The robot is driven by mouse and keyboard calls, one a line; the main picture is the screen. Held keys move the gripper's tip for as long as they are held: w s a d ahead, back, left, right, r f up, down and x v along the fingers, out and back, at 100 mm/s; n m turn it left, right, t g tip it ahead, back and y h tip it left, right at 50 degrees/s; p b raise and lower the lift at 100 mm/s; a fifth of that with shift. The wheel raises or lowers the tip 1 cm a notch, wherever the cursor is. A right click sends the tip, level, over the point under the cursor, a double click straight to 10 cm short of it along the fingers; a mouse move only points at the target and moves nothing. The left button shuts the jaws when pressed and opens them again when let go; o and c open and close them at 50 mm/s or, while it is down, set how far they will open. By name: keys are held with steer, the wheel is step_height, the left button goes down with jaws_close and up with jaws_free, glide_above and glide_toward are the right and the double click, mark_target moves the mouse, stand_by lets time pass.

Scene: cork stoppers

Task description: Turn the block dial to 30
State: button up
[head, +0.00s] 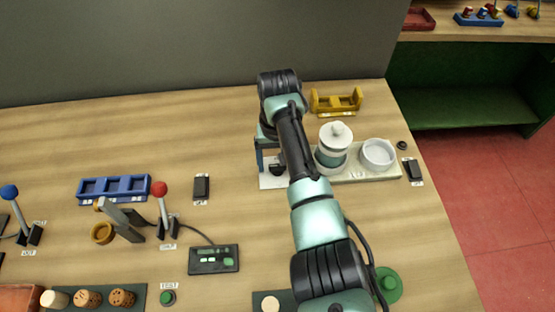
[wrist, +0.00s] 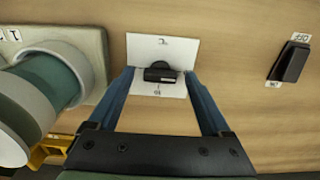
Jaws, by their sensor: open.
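The dial (wrist: 160,74) is a dark knob on a white plate (wrist: 150,48) with small marks at two ends, too small to read surely. In the head view the dial (head: 277,170) shows on its plate (head: 268,182), partly hidden by my arm. My gripper (wrist: 159,76) is open, its two blue fingers on either side of the dial in the wrist view. I cannot tell whether they touch it. In the head view my gripper (head: 264,152) is partly hidden by the arm.
A jar with a lid (head: 334,142) and a white dish (head: 378,153) stand on a pale board close to the right. A yellow rack (head: 336,102) stands behind. A black switch (head: 201,187) lies to the left, with bare table between.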

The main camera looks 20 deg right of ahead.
jaws_close()
stand_by(0.3)
steer(key=shift+r+m+p, duration=0.1)
steer(key=shift+m+p, duration=0.2)
steer(key=m+p, duration=0.2)
steer(key=shift+r+m, duration=0.1)
steer(key=shift+m, duration=0.2)
steer(key=m+p, duration=0.2)
steer(key=m, duration=0.3)
steer(key=shift+m, duration=0.3)
steer(key=m, duration=0.4)
steer(key=shift+p, duration=0.35)
steer(key=m, duration=0.4)
steer(key=shift+m, duration=0.6)
